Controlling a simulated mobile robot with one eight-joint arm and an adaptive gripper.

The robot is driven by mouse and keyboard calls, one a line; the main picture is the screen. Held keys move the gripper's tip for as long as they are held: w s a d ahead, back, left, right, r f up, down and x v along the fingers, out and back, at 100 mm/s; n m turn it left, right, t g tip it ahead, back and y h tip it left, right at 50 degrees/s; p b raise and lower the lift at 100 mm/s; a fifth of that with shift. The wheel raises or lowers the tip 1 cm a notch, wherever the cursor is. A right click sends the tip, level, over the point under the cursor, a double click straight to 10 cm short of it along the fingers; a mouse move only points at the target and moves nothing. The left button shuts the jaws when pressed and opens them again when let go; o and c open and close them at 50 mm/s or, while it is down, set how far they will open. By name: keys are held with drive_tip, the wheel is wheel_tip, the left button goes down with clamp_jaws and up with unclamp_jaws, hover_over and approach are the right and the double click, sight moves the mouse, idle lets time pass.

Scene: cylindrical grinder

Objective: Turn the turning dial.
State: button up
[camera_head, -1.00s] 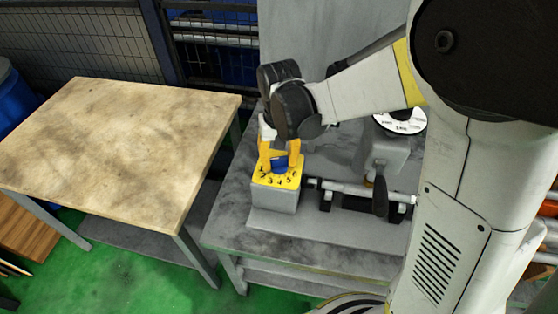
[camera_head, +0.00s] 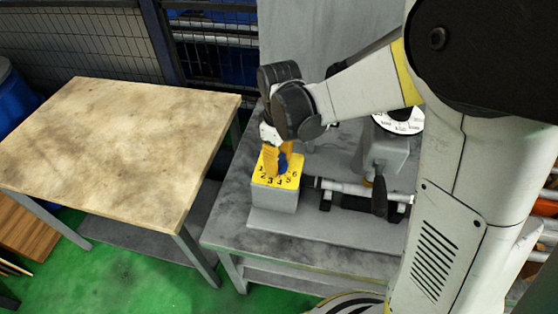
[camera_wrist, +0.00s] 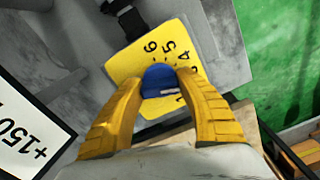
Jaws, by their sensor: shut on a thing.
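The turning dial is a blue knob (camera_wrist: 160,82) with a white mark, on a yellow plate with black numbers (camera_wrist: 140,60). The plate is the top of a grey box (camera_head: 275,196) on the machine table. My gripper (camera_head: 276,160) points down at the box from above. In the wrist view its two yellow fingers (camera_wrist: 160,88) close on the knob from both sides. In the head view the blue knob (camera_head: 283,163) is partly hidden by the fingers. Some of the numbers are covered by the knob and fingers.
A grinder with a horizontal bar (camera_head: 345,187), a black lever (camera_head: 380,197) and a white scale dial (camera_head: 400,121) stands right of the box. A wooden-topped table (camera_head: 120,140) is at left, clear. A mesh fence (camera_head: 90,45) runs behind.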

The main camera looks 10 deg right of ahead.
sight(279, 158)
drive_tip(key=shift+n, duration=0.5)
drive_tip(key=o, duration=1.2)
wheel_tip(279, 158, up, 12)
